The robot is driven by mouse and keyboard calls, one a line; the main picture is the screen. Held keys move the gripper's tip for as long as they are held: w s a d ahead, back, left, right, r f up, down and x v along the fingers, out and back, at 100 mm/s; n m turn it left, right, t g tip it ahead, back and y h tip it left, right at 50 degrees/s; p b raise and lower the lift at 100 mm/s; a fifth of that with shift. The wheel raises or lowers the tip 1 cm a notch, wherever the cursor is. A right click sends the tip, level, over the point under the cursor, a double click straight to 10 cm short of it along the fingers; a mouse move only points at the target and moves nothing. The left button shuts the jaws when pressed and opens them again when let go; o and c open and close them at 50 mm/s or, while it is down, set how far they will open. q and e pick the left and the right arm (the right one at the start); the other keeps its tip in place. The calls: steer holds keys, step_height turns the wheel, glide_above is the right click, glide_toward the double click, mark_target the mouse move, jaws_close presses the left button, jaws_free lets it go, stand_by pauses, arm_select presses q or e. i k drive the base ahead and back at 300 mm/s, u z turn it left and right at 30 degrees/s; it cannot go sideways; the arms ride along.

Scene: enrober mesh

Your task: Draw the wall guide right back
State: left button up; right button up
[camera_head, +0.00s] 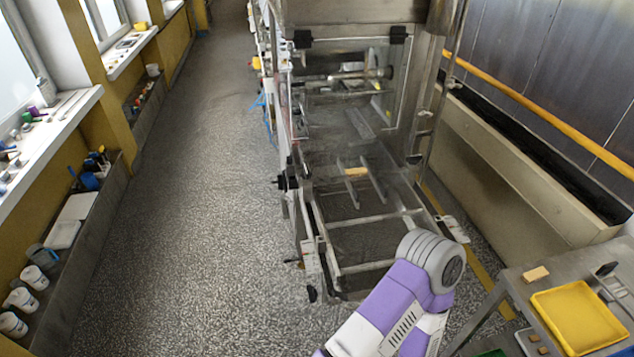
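The enrober (365,262) stands in the middle of the picture, a metal frame with an open mesh bed. Two slim guide bars lie along the bed, one on the left (347,186) and one on the right (374,182). The right bar is on the side nearer the dark panelled wall, but no label shows which is the wall guide. A small pale tan piece (355,172) lies between the bars. One of my arms, purple and white, rises from the bottom and covers the near right corner of the frame. Neither gripper is in view.
A steel table (529,291) with a yellow tray (580,318) stands at lower right. A yellow rail (541,112) runs along the right wall above a long trough. Speckled floor (190,220) left of the machine is clear. Shelves with tubs line the left wall.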

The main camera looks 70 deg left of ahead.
mark_target(382, 190)
steer(key=u, duration=2.15)
